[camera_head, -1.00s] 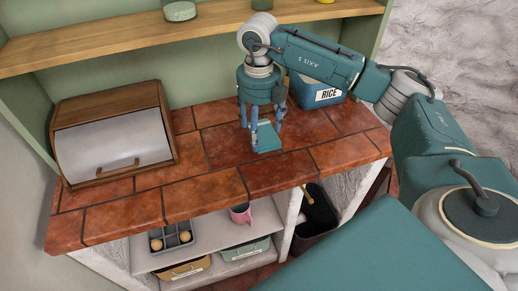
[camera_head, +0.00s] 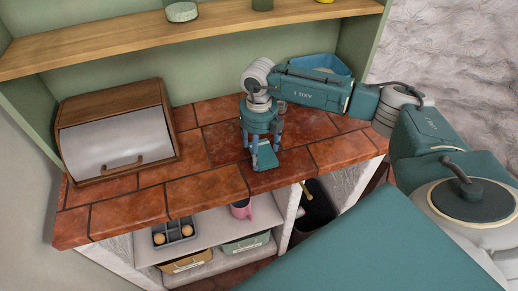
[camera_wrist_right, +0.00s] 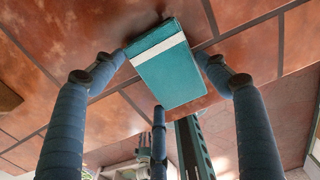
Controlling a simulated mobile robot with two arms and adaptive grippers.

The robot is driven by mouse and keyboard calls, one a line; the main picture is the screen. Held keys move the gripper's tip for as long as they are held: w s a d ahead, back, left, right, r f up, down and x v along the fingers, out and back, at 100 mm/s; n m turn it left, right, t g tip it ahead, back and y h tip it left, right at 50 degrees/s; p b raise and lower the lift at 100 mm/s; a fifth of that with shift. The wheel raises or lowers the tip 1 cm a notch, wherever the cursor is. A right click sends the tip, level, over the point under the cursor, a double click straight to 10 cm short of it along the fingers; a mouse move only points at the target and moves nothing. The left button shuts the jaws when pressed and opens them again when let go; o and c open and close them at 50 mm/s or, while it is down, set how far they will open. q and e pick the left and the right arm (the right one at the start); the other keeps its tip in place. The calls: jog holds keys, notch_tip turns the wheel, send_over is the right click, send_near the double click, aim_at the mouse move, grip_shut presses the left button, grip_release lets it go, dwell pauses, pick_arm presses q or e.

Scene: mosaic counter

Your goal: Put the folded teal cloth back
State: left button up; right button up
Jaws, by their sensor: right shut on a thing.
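The folded teal cloth (camera_head: 266,157) is a small flat block with a pale stripe. It is in my right gripper (camera_head: 262,145), over the front middle of the red tiled counter (camera_head: 218,143). In the right wrist view the cloth (camera_wrist_right: 165,75) shows between the blue fingers, with two fingertips at its sides and a third finger below it in the picture. I cannot tell whether the cloth touches the tiles. My left gripper is not in view.
A wooden bread box (camera_head: 115,135) stands on the counter's left. A blue bin (camera_head: 322,62) is behind my right arm. A wooden shelf (camera_head: 130,47) with jars runs above. Below are a pink mug (camera_head: 241,209), a grey divided tray (camera_head: 173,233) and baskets. Tiles left of my gripper are clear.

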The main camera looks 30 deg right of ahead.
aim_at(259, 153)
jog(key=o, duration=1)
jog(key=shift+r, duration=0.4)
notch_tip(259, 153, up, 11)
jog(key=b, duration=0.3)
jog(key=shift+r+b, duration=0.2)
jog(key=shift+b, duration=0.2)
